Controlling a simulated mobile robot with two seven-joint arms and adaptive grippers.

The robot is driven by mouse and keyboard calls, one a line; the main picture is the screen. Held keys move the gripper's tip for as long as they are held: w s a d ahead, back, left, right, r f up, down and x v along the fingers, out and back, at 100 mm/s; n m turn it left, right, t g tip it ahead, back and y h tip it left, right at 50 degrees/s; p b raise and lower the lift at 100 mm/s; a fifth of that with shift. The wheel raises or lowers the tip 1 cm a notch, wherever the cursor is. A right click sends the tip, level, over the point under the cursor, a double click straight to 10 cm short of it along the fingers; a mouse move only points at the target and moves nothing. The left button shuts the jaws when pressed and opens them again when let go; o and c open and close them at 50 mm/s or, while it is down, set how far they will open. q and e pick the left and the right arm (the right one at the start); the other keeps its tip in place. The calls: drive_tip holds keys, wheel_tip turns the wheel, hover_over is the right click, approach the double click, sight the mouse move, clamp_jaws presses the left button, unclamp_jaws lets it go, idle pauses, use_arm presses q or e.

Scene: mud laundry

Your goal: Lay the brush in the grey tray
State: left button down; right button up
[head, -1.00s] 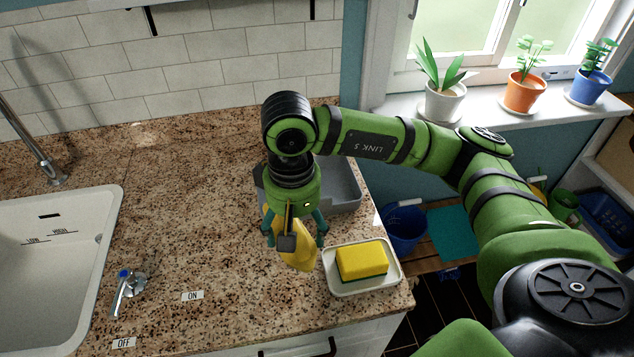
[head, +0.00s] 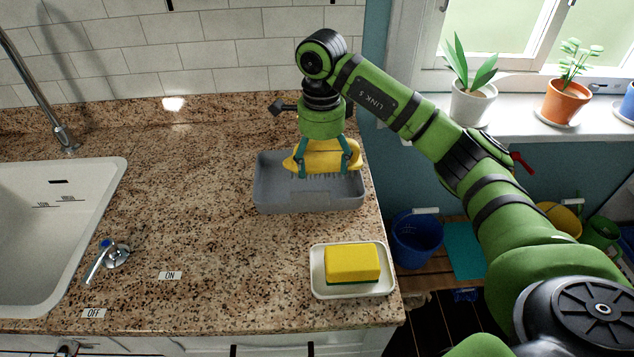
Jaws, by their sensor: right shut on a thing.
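A yellow brush (head: 324,155) is held sideways in my right gripper (head: 330,168), with its bristles pointing down. The right gripper is shut on the brush, one finger to each side of the picture. The brush is over the back part of the grey tray (head: 308,200), which stands on the speckled counter near its right end. I cannot tell whether the bristles touch the tray floor. My left gripper is not in view.
A white dish (head: 378,286) with a yellow sponge (head: 352,263) stands in front of the tray. A sink (head: 95,215) and a tap lever (head: 103,260) are on the left. The counter (head: 200,210) between sink and tray is clear. Potted plants line the window sill at right.

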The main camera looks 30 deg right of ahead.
sight(321, 178)
wheel_tip(321, 178, down, 2)
drive_tip(key=shift+f, duration=0.1)
wheel_tip(321, 178, down, 3)
drive_tip(key=shift+f+p, duration=0.1)
drive_tip(key=shift+p, duration=0.6)
drive_tip(key=shift+f, duration=0.45)
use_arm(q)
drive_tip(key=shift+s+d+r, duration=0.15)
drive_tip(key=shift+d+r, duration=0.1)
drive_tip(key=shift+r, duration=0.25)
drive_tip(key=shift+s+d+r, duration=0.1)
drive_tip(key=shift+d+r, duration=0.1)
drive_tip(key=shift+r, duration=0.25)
use_arm(e)
drive_tip(key=shift+f, duration=0.1)
drive_tip(key=o, duration=0.8)
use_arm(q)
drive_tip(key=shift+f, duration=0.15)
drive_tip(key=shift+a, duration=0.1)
